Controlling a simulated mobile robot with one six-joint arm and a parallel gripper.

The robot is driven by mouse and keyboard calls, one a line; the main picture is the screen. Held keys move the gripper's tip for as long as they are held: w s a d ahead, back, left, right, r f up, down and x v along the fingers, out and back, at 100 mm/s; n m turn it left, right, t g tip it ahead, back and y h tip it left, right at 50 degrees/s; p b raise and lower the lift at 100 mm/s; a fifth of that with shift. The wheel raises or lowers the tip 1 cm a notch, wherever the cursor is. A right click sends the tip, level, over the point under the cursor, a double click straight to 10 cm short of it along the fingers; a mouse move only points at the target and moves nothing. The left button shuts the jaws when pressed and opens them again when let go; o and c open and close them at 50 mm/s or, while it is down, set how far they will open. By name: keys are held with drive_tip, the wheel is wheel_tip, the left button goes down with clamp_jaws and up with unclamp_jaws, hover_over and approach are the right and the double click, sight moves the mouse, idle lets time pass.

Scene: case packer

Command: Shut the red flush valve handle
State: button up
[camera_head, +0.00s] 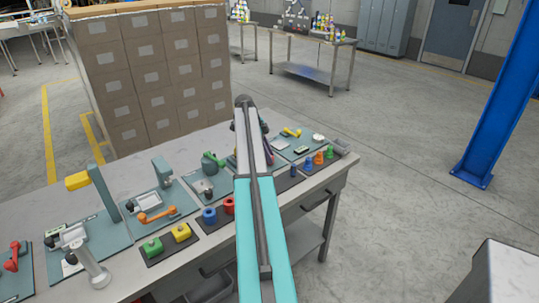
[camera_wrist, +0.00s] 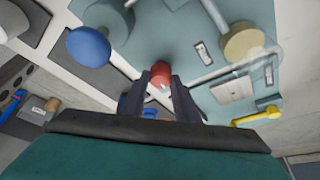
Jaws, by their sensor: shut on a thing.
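In the wrist view my gripper (camera_wrist: 166,85) points at a teal panel, with its two dark fingers closed around a red handle (camera_wrist: 160,72). Only the rounded red end of the handle shows between and past the fingertips. The rest of it is hidden by the fingers, so its angle is hard to tell. In the head view my arm reaches over the far right part of the bench and hides the gripper and most of what it holds.
The grey bench (camera_head: 120,180) carries several teal panels. A yellow handle (camera_head: 291,132) lies close to the right of my gripper. A separate red handle (camera_head: 13,257) is at the far left. Several coloured knobs line the front. Stacked cartons (camera_head: 150,75) stand behind.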

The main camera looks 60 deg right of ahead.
drive_tip(key=shift+a+n, duration=0.1)
drive_tip(key=shift+n, duration=0.3)
drive_tip(key=n+h+b, duration=0.1)
drive_tip(key=n, duration=0.1)
drive_tip(key=shift+s+a+n+t+b, duration=0.1)
drive_tip(key=shift+n+t+b, duration=0.2)
drive_tip(key=shift+n+t, duration=0.1)
drive_tip(key=n, duration=0.2)
drive_tip(key=n+t+h+b, duration=0.1)
drive_tip(key=n, duration=0.2)
drive_tip(key=shift+s+a+t, duration=0.1)
drive_tip(key=shift+s+t, duration=0.1)
drive_tip(key=shift+t, duration=0.1)
drive_tip(key=n+t, duration=0.1)
drive_tip(key=n, duration=0.3)
drive_tip(key=shift+s+n+t, duration=0.1)
drive_tip(key=shift+n+t, duration=0.3)
drive_tip(key=shift+s+f+n+t, duration=0.1)
drive_tip(key=shift+n+t, duration=0.35)
drive_tip(key=shift+n, duration=0.7)
drive_tip(key=shift+s+n+t, duration=0.1)
drive_tip(key=shift+n+t, duration=0.35)
drive_tip(key=shift+n, duration=0.7)
drive_tip(key=o, duration=1.1)
drive_tip(key=shift+c, duration=0.2)
drive_tip(key=shift+w, duration=0.1)
